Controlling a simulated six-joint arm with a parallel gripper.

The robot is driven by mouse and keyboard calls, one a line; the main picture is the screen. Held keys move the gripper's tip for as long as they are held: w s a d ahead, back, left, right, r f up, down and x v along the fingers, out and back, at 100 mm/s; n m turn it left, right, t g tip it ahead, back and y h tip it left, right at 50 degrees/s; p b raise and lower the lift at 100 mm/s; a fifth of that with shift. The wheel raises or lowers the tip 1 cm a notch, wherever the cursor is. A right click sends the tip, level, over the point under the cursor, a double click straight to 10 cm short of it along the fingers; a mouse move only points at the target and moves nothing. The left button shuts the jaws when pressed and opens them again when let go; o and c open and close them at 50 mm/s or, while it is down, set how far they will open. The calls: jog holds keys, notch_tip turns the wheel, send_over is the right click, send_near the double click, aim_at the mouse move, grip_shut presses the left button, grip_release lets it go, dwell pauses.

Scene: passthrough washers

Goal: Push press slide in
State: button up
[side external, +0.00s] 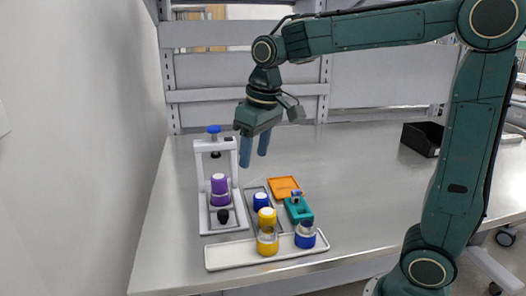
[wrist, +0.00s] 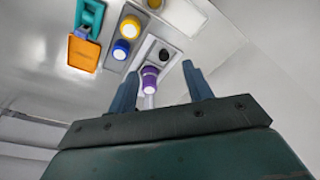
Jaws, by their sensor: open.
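The press (side external: 233,152) is a pale grey frame with a blue knob (side external: 214,129) on top, at the left of the table in the side view. A purple-capped container (side external: 220,188) stands on its slide, within or just in front of the frame; I cannot tell exactly which. It also shows in the wrist view (wrist: 150,72). The slide's black knob (side external: 223,215) is at the front of the base, and also shows in the wrist view (wrist: 164,54). My gripper (side external: 254,158) is open and empty, in the air to the right of the press, its fingers pointing down.
A white tray (side external: 225,258) along the front holds a yellow container (side external: 267,244) and a blue one (side external: 306,236). A blue-capped piece (side external: 261,202), a teal fixture (side external: 299,209) and an orange tray (side external: 284,187) stand right of the press. A black bin (side external: 422,138) is far right.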

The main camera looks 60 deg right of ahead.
jog(key=g, duration=0.2)
send_over(223, 212)
notch_tip(223, 212, down, 6)
jog(key=shift+w, duration=0.1)
jog(key=shift+f, duration=0.1)
jog(key=shift+f, duration=6.8)
grip_shut()
